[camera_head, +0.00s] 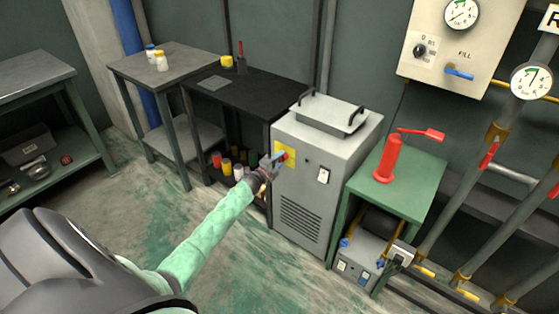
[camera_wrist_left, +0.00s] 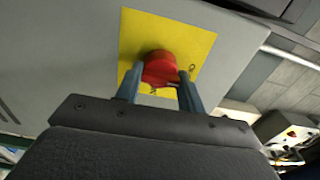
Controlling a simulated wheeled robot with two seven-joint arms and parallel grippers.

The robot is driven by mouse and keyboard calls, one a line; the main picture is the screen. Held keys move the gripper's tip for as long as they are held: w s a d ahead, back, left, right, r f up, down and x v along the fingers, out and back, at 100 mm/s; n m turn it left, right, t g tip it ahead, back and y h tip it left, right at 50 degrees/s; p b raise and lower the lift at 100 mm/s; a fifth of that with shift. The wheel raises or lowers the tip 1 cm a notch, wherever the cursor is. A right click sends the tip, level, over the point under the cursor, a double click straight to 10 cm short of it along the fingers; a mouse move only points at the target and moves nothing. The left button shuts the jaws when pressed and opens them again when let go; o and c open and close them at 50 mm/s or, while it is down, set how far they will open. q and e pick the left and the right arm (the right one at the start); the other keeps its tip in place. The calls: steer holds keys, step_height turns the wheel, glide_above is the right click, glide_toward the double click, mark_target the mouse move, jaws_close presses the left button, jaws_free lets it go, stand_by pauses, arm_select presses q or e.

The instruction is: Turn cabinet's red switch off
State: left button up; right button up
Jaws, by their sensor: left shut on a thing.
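The grey cabinet (camera_head: 305,198) stands in the middle of the head view, with a yellow plate on its front face. The red switch (camera_wrist_left: 159,68) is a round knob on the yellow plate (camera_wrist_left: 195,42) in the left wrist view. My left gripper (camera_wrist_left: 158,82) has one finger on each side of the red switch and is shut on it. In the head view my left gripper (camera_head: 278,158) reaches the cabinet front and covers most of the switch. The small markings by the knob are too blurred to read. My right gripper is in neither view.
A tray with handles (camera_head: 328,112) lies on the cabinet top. A green table (camera_head: 412,188) with a red hand pump (camera_head: 389,158) stands to the right. The floor in front is clear.

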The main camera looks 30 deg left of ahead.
arm_select(q)
steer(key=shift+a, duration=0.1)
steer(key=o, duration=1)
steer(key=shift+c, duration=0.2)
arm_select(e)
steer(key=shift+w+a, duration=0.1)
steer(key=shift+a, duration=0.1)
arm_select(q)
steer(key=shift+s, duration=0.15)
steer(key=s+b, duration=0.1)
steer(key=s, duration=0.6)
steer(key=shift+s+a, duration=0.25)
steer(key=shift+a, duration=0.05)
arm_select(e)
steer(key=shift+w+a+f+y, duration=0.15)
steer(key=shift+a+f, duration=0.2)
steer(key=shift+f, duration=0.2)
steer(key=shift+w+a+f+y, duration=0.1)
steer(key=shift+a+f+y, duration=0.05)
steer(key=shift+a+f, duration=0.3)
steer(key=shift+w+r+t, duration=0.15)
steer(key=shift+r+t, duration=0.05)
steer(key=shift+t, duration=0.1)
